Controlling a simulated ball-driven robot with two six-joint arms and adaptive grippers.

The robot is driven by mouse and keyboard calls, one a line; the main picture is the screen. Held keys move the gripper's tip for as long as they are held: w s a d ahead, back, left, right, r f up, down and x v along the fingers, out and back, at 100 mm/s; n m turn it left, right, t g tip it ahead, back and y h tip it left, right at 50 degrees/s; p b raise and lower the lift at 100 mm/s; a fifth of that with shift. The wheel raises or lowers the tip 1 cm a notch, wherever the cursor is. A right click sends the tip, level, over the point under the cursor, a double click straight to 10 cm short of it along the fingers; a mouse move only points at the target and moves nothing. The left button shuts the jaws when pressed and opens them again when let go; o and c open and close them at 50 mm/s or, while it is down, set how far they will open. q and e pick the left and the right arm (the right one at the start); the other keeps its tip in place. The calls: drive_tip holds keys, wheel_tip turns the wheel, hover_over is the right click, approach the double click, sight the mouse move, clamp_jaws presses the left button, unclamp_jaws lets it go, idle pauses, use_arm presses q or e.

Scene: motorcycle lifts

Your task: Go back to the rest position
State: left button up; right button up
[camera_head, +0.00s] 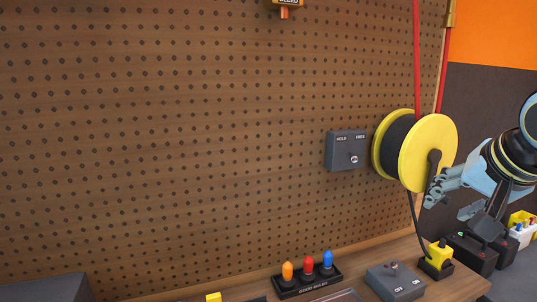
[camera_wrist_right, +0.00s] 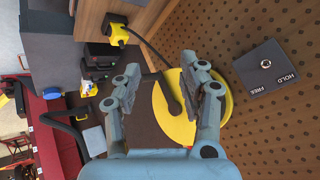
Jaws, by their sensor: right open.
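My right gripper (camera_head: 450,197) is at the right of the head view, beside the yellow hose or cable reel (camera_head: 428,150) on the pegboard. I cannot tell whether the gripper touches the reel's dark handle. My left gripper is not in either view.
A grey HOLD/FREE switch box (camera_head: 346,150) is left of the reel. Below are a rack with orange, red and blue knobs (camera_head: 308,275), a grey switch box (camera_head: 395,281) and a yellow plug piece (camera_head: 439,256). Dark boxes (camera_head: 473,253) stand at right. The pegboard's left is clear.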

drive_tip(key=s+a+f+n+g, duration=0.1)
drive_tip(key=s+f+n+g, duration=0.15)
drive_tip(key=s+f, duration=0.45)
drive_tip(key=s+a+f+n+g, duration=0.1)
drive_tip(key=s+f+n, duration=0.25)
drive_tip(key=s, duration=0.85)
drive_tip(key=s+a+f+n+g, duration=0.1)
drive_tip(key=s+f+n, duration=0.2)
drive_tip(key=s+f, duration=0.45)
wheel_tip(320, 180, down, 30)
drive_tip(key=s+d+g+b, duration=0.1)
drive_tip(key=s+d+b, duration=0.1)
drive_tip(key=b, duration=0.5)
drive_tip(key=s+f+g+b, duration=0.1)
drive_tip(key=s+f+b, duration=0.2)
drive_tip(key=s+f, duration=0.6)
drive_tip(key=s+d+f+m+b, duration=0.1)
drive_tip(key=s+f+b, duration=0.3)
drive_tip(key=s+f, duration=0.6)
wheel_tip(320, 180, down, 6)
drive_tip(key=shift+s+d+f+g, duration=0.2)
drive_tip(key=shift+s+d+g, duration=0.1)
drive_tip(key=shift+g, duration=0.05)
